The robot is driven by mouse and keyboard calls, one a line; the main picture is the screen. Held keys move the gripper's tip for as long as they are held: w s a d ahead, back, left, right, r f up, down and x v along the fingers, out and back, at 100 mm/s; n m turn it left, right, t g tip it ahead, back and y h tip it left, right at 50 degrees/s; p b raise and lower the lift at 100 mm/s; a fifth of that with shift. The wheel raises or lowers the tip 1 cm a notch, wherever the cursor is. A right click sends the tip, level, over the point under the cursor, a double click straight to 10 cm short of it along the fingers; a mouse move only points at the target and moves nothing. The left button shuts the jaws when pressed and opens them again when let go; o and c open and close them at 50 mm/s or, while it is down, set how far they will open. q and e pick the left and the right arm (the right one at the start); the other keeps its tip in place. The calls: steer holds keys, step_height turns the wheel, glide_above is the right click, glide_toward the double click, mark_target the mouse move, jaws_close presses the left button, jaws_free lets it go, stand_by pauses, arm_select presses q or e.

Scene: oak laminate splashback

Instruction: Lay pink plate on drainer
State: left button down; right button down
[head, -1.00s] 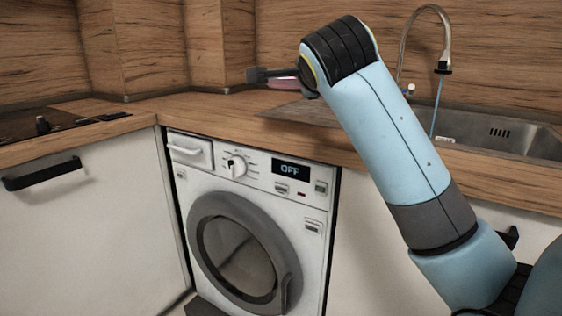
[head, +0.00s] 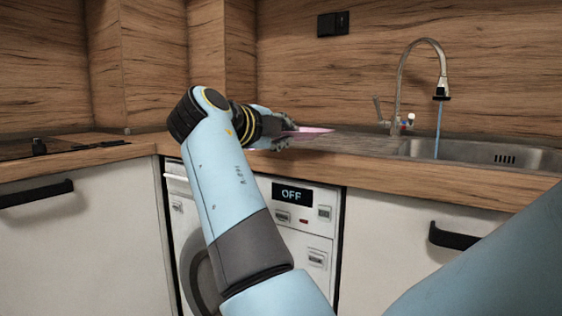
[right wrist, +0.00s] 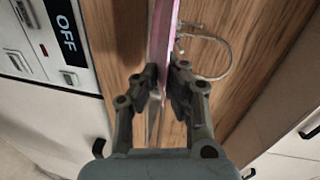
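The pink plate (head: 316,130) is seen nearly edge-on in the head view, above the counter just left of the sink. My right gripper (head: 287,137) is shut on its edge. In the right wrist view the plate (right wrist: 163,35) stands as a thin pink strip between the two fingers (right wrist: 165,80). The drainer (head: 372,145) is the grey flat area beside the sink basin; the plate and gripper overlap its left part in the head view. I cannot tell whether the plate touches it. My left gripper is not in view.
The sink basin (head: 470,152) lies right of the drainer. A curved tap (head: 402,80) stands behind it with water running. A washing machine (head: 318,230) is below the counter (head: 400,175). A hob (head: 50,147) is at the left.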

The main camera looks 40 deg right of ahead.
steer(key=shift+w+a+f, duration=0.1)
steer(key=shift+w+a, duration=0.05)
steer(key=shift+w, duration=0.05)
step_height(320, 180, down, 4)
steer(key=shift+f+b, duration=0.1)
steer(key=shift+b, duration=0.25)
steer(key=c, duration=1.5)
jaws_free()
